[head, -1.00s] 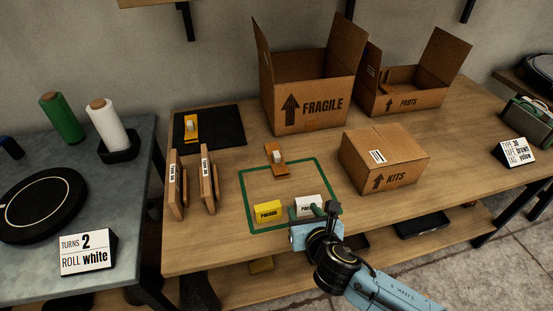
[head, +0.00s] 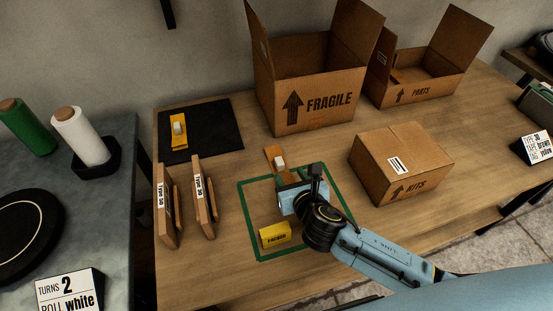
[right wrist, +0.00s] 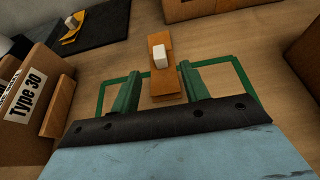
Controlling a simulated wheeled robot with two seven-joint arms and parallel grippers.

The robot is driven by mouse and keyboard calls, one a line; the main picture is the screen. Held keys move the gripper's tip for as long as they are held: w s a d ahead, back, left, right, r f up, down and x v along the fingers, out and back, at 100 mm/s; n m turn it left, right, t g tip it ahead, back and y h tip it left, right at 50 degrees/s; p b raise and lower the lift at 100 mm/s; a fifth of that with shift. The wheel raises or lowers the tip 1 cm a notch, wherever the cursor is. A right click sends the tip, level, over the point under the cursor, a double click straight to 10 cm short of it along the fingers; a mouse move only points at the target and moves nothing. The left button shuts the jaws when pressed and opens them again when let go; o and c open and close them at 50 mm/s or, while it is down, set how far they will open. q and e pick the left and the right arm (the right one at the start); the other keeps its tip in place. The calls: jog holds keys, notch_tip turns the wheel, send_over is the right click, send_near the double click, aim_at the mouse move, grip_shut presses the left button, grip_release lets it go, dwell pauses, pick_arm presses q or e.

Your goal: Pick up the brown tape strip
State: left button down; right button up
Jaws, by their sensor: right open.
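The brown tape strip (head: 270,154) lies on the wooden table at the far edge of the green outlined square, with a white block on it. In the right wrist view the strip (right wrist: 164,88) shows between the two green fingers, its near end reaching back between them. My right gripper (head: 297,178) is open and empty, just on the near side of the strip; it also shows in the wrist view (right wrist: 160,72). I cannot tell the height of its fingers above the table. My left gripper is not in view.
A yellow strip (head: 179,142) with a white block lies on the black mat (head: 220,122). A yellow block (head: 275,235) sits in the green square (head: 333,237). Type 30 boards (head: 165,215) stand at left; the FRAGILE box (head: 318,118), PARTS box (head: 435,87) and KITS box (head: 385,185) stand behind and right.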

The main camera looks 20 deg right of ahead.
aim_at(280, 161)
jog(key=b+x, duration=0.1)
jog(key=x, duration=0.2)
jog(key=shift+w+f, duration=0.45)
jog(key=shift+w, duration=0.35)
jog(key=shift+w+f+b, duration=0.2)
jog(key=shift+w+b, duration=0.15)
jog(key=shift+w, duration=0.05)
jog(key=shift+w+a+f, duration=0.1)
jog(key=shift+w+f, duration=0.05)
jog(key=shift+w, duration=0.4)
jog(key=b+x, duration=0.2)
jog(key=x, duration=0.2)
jog(key=shift+w+a, duration=0.1)
jog(key=shift+w, duration=0.05)
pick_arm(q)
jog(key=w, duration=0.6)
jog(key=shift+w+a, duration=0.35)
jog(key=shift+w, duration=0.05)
pick_arm(e)
jog(key=shift+w, duration=0.2)
jog(key=shift+c, duration=0.4)
grip_shut()
